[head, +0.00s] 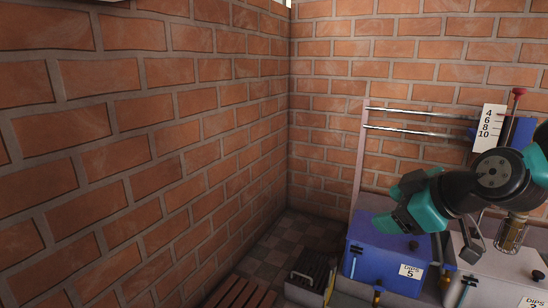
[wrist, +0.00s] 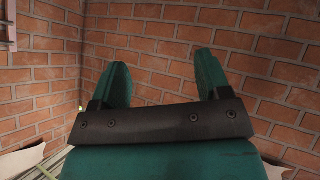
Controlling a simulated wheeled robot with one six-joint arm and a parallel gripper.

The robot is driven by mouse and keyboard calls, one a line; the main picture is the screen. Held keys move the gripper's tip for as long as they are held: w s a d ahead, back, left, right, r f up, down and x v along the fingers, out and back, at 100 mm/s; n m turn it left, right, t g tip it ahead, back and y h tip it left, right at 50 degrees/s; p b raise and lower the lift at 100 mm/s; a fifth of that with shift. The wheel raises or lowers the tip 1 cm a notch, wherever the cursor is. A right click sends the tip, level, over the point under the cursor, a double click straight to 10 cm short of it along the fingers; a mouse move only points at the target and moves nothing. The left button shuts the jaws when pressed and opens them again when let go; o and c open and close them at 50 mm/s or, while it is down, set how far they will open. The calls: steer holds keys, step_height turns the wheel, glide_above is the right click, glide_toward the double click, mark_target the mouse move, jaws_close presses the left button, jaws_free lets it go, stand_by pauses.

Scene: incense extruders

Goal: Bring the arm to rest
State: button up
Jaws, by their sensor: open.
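My gripper (head: 386,208) is at the right side of the head view, with its teal fingers pointing left. It is held above a blue box and touches nothing that I can see. In the wrist view my gripper (wrist: 164,78) shows two teal fingers wide apart, with only brick wall behind the empty gap. My arm reaches in from the right edge of the head view and hides part of what stands behind it.
The blue box (head: 385,258), labelled DIPS 5, stands below my gripper. A white box (head: 490,274) labelled DIPS 2 is right of it. Behind are metal rods (head: 415,131) and a numbered card (head: 489,128). A slotted dark box (head: 311,272) stands left. Brick walls (head: 150,130) enclose the corner.

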steer(key=s+a+r+m+g+p, duration=0.2)
steer(key=s+a+g, duration=0.3)
steer(key=s, duration=0.5)
steer(key=s+a+r+m+g+p, duration=0.15)
steer(key=s+a+g, duration=0.3)
steer(key=s, duration=0.55)
step_height(320, 180, up, 38)
steer(key=p, duration=3.8)
steer(key=shift+w+h, duration=0.2)
steer(key=shift+h, duration=0.1)
